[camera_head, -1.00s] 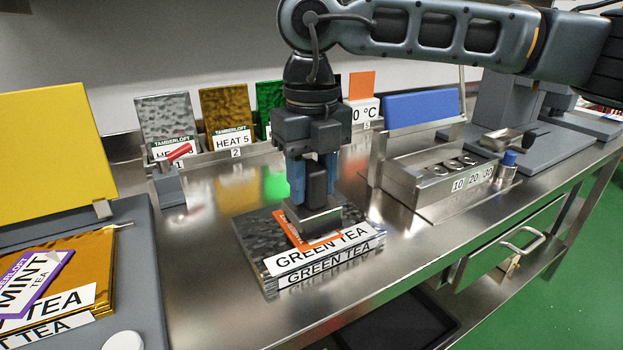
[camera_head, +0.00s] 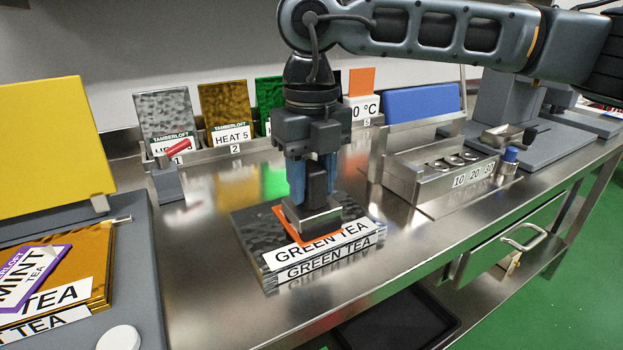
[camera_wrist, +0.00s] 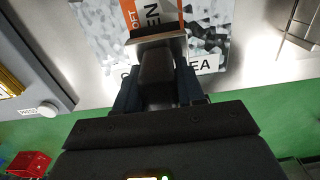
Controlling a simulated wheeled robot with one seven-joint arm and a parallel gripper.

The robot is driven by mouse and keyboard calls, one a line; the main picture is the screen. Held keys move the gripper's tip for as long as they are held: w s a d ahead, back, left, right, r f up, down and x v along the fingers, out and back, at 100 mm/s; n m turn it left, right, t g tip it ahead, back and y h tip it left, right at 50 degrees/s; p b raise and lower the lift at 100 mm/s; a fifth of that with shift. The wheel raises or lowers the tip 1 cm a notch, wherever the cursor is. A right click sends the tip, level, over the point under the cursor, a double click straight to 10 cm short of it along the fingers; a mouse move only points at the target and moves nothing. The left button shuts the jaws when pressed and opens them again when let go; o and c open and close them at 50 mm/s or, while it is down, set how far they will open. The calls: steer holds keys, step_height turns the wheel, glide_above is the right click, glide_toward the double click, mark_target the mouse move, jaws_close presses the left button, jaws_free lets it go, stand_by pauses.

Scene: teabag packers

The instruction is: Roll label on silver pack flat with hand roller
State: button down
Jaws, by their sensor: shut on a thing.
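The silver pack (camera_head: 258,228) lies flat on the steel bench, on top of a stack with GREEN TEA strips on its front edges. An orange-bordered label (camera_head: 292,240) lies on its top, partly hidden under the roller. My gripper (camera_head: 314,195) points down over the pack, shut on the dark handle of the hand roller. The metal roller (camera_head: 312,218) is at the label, and contact cannot be told for sure. In the wrist view the roller (camera_wrist: 158,42) lies across the label (camera_wrist: 132,18), and the silver pack (camera_wrist: 212,35) shows around it.
Gold packs with a MINT label (camera_head: 92,275) lie on a grey base (camera_head: 140,270) at left, before a yellow panel (camera_head: 50,140). A red-handled tool (camera_head: 170,170) stands behind. A steel box marked 10 20 30 (camera_head: 440,182) is at right. Bare bench lies between.

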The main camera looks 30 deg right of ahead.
steer(key=shift+w+f+b, duration=0.1)
steer(key=shift+w+b, duration=0.3)
steer(key=shift+w, duration=1.8)
steer(key=shift+s, duration=0.1)
steer(key=shift+s+b, duration=0.55)
steer(key=shift+s, duration=1.6)
steer(key=shift+w, duration=0.1)
steer(key=shift+w, duration=2.15)
steer(key=shift+s+b, duration=0.8)
steer(key=shift+s, duration=1.45)
